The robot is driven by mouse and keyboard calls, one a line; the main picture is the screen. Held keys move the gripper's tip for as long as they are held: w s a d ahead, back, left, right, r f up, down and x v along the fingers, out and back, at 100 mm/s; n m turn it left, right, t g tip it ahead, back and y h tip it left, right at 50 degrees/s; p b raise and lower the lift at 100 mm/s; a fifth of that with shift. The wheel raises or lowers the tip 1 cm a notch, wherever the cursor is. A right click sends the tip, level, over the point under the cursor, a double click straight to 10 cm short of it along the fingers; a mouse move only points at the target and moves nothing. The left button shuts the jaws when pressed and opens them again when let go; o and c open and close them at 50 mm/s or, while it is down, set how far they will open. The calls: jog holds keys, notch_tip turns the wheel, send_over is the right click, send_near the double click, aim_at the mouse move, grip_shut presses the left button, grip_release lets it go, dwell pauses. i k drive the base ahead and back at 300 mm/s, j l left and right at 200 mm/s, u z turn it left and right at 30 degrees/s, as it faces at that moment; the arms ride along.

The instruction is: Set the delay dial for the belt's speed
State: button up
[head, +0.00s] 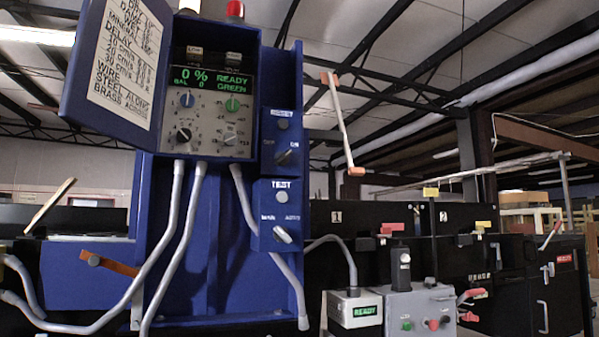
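A blue detector cabinet (221,210) stands at left centre in the head view with its door (90,60) open. The display (212,80) reads "0 %", "BAL 0", "READY", "GREEN". A card (127,42) on the door has a "DELAY" section listing cm/s speeds; its values are blurred. My gripper is not in view.
Side boxes on the cabinet carry a switch (287,157) and a "TEST" switch (282,234). Grey cables (162,240) hang in front. A small "READY" box (355,309) and a grey control box (420,309) stand at lower right. A white rod with orange ends (342,122) rises beside the cabinet.

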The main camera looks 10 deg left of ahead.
aim_at(187, 100)
jog(key=u, duration=1.4)
